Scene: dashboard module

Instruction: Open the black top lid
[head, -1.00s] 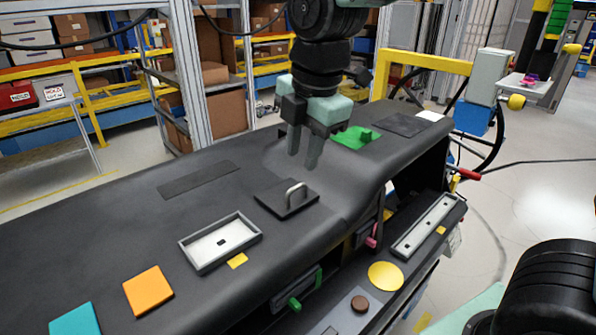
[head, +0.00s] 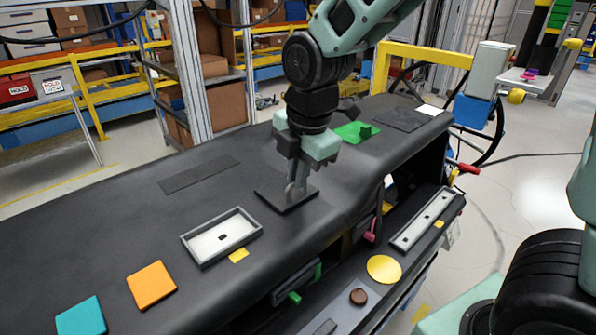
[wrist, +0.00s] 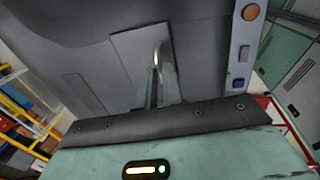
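The black top lid (head: 268,196) is a flat square plate lying on top of the dark dashboard, with a small grey arched handle (wrist: 157,52) standing on it. My gripper (head: 297,188) points down over the lid, its fingertips at the handle. In the wrist view, the two fingers (wrist: 160,80) stand close together on either side of the handle. Whether they press on it cannot be told. The fingers hide much of the handle in the head view. The lid (wrist: 126,75) lies flat, and what is under it is hidden.
On the dashboard (head: 120,225) are a white tray (head: 212,240), an orange square (head: 151,285), a teal square (head: 82,317) and a green piece (head: 352,132) behind my gripper. A lower shelf in front carries a yellow disc (head: 384,269) and a long tray (head: 424,220).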

